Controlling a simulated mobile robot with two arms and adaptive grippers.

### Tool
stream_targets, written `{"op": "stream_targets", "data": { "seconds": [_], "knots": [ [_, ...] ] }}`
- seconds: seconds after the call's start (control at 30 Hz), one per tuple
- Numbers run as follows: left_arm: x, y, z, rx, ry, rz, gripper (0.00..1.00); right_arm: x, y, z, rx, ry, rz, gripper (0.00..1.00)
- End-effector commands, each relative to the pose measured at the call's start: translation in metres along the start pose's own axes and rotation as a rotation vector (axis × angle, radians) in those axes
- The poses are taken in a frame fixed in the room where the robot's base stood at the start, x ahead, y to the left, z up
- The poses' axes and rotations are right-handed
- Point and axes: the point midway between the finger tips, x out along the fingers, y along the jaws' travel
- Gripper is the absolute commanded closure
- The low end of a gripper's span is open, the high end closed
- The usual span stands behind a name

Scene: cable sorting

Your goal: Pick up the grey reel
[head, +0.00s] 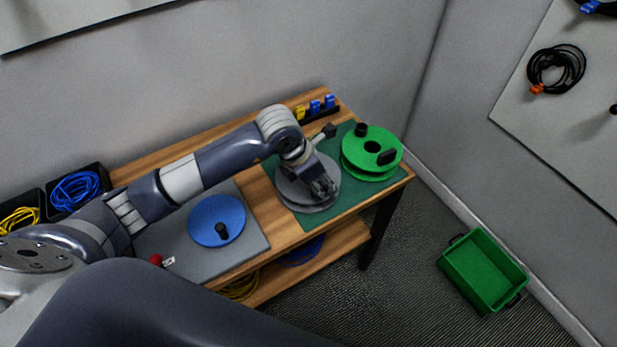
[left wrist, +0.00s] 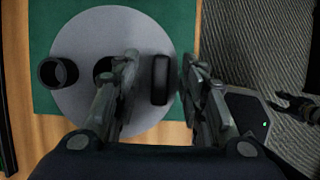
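The grey reel (head: 294,193) lies flat on the green mat at the right part of the bench. It is a round disc with a centre hole, a dark round knob and a dark handle (left wrist: 161,80). My left gripper (head: 325,188) is over the reel's near right side. In the left wrist view its open fingers (left wrist: 155,85) stand either side of the handle, with a gap on the right; I cannot tell their exact height. A dark jointed shape at that view's right edge may be my right gripper (left wrist: 290,103); its fingers are unclear.
A green reel (head: 354,160) lies close to the right of the grey one. A blue reel (head: 208,228) sits on a grey mat (head: 160,240) to the left. Cable bins stand far left. A green crate (head: 459,272) is on the floor at the right.

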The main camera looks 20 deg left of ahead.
Motion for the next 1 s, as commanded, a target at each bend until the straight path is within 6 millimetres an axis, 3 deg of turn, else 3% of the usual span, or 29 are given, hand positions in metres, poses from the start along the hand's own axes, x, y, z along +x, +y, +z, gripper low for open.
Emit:
{"op": "stream_targets", "data": {
  "seconds": [0.3,0.47,0.5,1.0],
  "knots": [
    [0.0079,-0.0005,-0.0007,0.001,0.001,-0.001,0.62,-0.0009,0.0005,-0.0003,0.001,0.0,0.001,0.6],
    [0.0077,-0.0004,-0.0006,0.001,0.001,0.0,0.98,-0.0008,0.0008,-0.0004,0.001,0.0,0.001,0.6],
    [0.0076,-0.0003,-0.0006,0.001,0.001,0.0,1.0,-0.0008,0.0008,-0.0004,0.001,0.0,0.001,0.6],
    [0.0015,0.0008,0.003,0.002,-0.003,0.002,1.0,0.0019,0.0029,-0.0006,0.001,0.001,0.004,0.6]
  ]
}}
